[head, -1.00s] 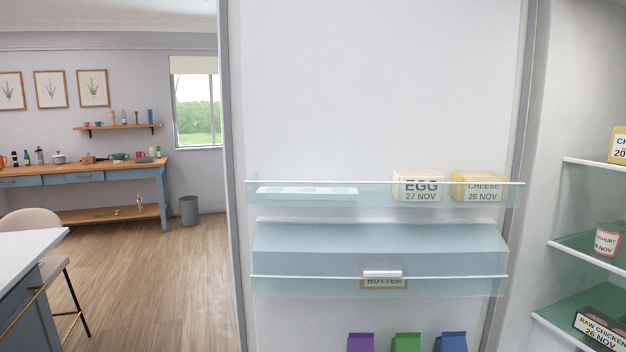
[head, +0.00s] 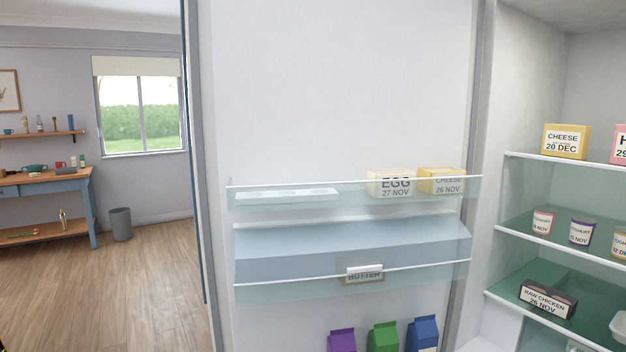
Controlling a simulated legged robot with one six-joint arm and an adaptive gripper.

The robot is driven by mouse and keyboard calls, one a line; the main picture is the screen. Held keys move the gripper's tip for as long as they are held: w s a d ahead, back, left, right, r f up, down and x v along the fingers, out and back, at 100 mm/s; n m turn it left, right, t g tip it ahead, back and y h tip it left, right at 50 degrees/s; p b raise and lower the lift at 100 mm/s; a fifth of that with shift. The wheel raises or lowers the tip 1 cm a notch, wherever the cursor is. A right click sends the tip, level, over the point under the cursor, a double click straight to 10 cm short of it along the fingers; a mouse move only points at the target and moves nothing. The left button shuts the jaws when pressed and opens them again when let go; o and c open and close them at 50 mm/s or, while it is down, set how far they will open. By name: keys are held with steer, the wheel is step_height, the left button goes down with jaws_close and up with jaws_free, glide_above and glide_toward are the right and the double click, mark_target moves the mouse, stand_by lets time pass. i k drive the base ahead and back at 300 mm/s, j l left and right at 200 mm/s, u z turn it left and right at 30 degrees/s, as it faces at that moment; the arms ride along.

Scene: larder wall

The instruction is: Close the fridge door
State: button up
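The fridge door (head: 340,90) stands open in the middle of the head view, its white inner face and shelves turned toward me. Its free edge (head: 202,200) is at the left, and its hinge side meets the fridge interior (head: 520,70) at the right. An upper door shelf (head: 300,200) holds an egg box (head: 391,184) and a cheese box (head: 441,181). Below is a blue-grey covered compartment (head: 345,250) with a butter label behind a clear front. Purple, green and blue cartons (head: 384,338) stand lower down. My gripper is not in view.
Fridge shelves at the right hold cheese (head: 566,142), yoghurt pots (head: 582,232) and raw chicken (head: 547,298). Wooden floor (head: 110,285) lies open left of the door. A blue side table (head: 70,190) and a grey bin (head: 121,224) stand by the far wall.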

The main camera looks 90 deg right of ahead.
mark_target(291, 103)
steer(key=i+z, duration=0.45)
steer(key=i+j+z, duration=0.15)
steer(key=i+z, duration=0.35)
steer(key=i+l+z, duration=0.15)
steer(key=z, duration=0.25)
steer(key=i+z, duration=0.9)
steer(key=z, duration=0.25)
steer(key=i+z, duration=0.75)
steer(key=i+j+z, duration=0.35)
steer(key=i+l+z, duration=0.1)
steer(key=z, duration=2.2)
steer(key=k+j+z, duration=0.2)
steer(key=k+l, duration=0.05)
steer(key=l, duration=0.05)
